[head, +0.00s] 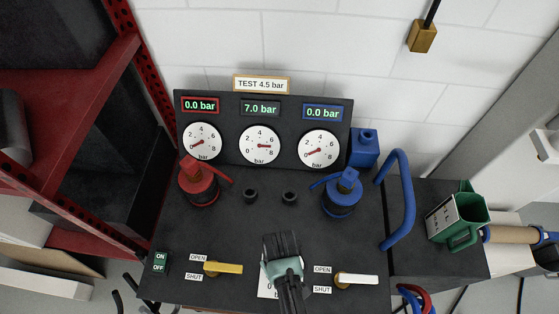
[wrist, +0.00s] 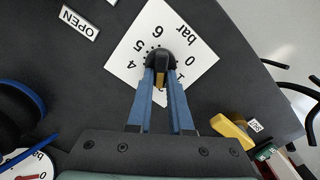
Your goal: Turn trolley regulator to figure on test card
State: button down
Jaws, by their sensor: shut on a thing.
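The test card (head: 261,85) above the trolley panel reads TEST 4.5 bar. The middle display (head: 261,109) reads 7.0 bar, and the gauge (head: 260,146) below it has its red needle to the right. The regulator is a black knob (wrist: 160,58) on a white dial plate (wrist: 190,55) marked in bar. My gripper (wrist: 160,76) is shut on the knob, with its blue fingers either side of it. A tan strip shows between the fingers. The fingers hide part of the scale, so I cannot tell the knob's setting. In the head view my gripper (head: 283,268) covers the knob.
The red (head: 203,108) and blue (head: 323,112) displays read 0.0 bar. A yellow lever (head: 225,268) and a white lever (head: 358,280) flank my gripper. Red (head: 199,187) and blue (head: 341,200) fittings stand behind. A blue handle (head: 407,200) rises at the right.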

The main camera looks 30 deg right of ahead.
jog(key=m+p, duration=0.1)
jog(key=m, duration=0.1)
jog(key=m+p, duration=0.2)
jog(key=m, duration=0.1)
jog(key=shift+d+r, duration=0.15)
jog(key=shift+d, duration=0.05)
jog(key=m+p, duration=0.1)
jog(key=m, duration=0.2)
jog(key=m+p, duration=0.1)
jog(key=m, duration=0.2)
jog(key=shift+s+d, duration=0.15)
jog(key=shift+d, duration=0.05)
jog(key=m+p, duration=0.1)
jog(key=m, duration=0.3)
jog(key=shift+s, duration=0.2)
jog(key=shift+s+m+p, duration=0.15)
jog(key=shift+m+p, duration=0.65)
jog(key=shift+m, duration=1.9)
jog(key=c, duration=0.8)
grip_release()
